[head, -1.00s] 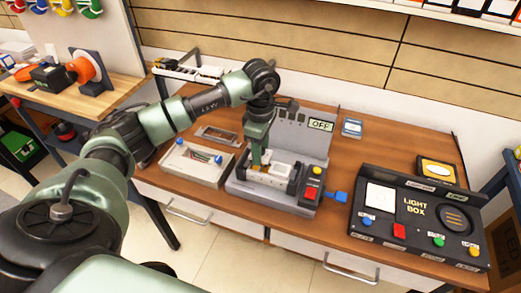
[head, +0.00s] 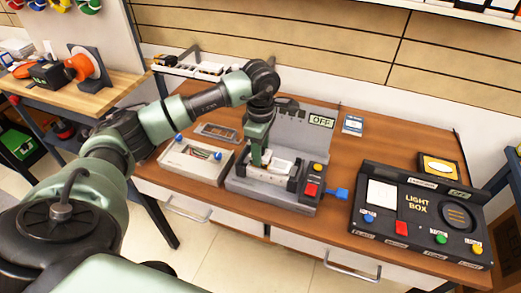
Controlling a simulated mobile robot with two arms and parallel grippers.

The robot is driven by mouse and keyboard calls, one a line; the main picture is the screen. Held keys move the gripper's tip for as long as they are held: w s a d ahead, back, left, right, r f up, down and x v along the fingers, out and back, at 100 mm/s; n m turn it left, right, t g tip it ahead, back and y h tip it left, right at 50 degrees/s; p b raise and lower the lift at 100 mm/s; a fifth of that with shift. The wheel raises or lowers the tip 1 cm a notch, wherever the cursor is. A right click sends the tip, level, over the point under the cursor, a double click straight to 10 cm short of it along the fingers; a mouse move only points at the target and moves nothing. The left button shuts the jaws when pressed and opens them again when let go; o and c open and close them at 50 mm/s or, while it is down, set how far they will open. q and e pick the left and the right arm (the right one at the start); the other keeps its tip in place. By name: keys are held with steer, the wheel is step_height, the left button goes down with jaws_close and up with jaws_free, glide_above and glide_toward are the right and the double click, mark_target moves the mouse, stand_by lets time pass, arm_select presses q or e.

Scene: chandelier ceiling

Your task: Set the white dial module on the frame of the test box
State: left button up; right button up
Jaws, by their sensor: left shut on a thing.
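The grey test box (head: 300,130) stands on the brown bench, with an upright back panel reading OFF. Its dark-sided frame (head: 293,182) sits at the front of the box. My left gripper (head: 262,163) points down over this frame, shut on the white dial module (head: 281,167). The module is small and partly hidden by the gripper. I cannot tell whether it touches the frame or is just above it. The dial on its face cannot be made out. My right gripper is not in view.
A red button (head: 312,189) and a blue knob (head: 341,194) are at the box's right. The black light box (head: 416,240) stands further right. A pale tray (head: 178,160) with small parts lies left.

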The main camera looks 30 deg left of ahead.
arm_select(q)
steer(key=shift+f, duration=0.1)
steer(key=shift+f+b, duration=0.5)
steer(key=shift+b, duration=0.05)
steer(key=shift+f, duration=0.1)
stand_by(0.4)
stand_by(0.4)
steer(key=o, duration=1.4)
steer(key=shift+o, duration=0.2)
steer(key=shift+r+p, duration=1.55)
steer(key=shift+r, duration=1.5)
